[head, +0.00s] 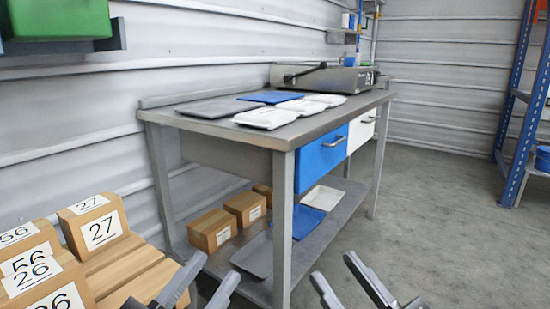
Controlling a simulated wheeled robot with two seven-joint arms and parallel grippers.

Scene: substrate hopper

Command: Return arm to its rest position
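My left gripper (194,290) shows at the bottom edge, left of centre. Its two fingers are spread apart with nothing seen between them. My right gripper (340,287) shows at the bottom edge, right of centre, its two fingers also apart and no object seen between them. Both are in front of the near end of the workbench (225,128) and low in the picture. The rest of both arms is outside the view.
White packs (266,118) and a blue tray (270,97) lie on the bench beside a metal machine (322,78). Cardboard boxes (211,231) sit on its lower shelf. Numbered boxes (100,222) stand at left. A blue rack (525,120) stands right; the floor (430,190) between is clear.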

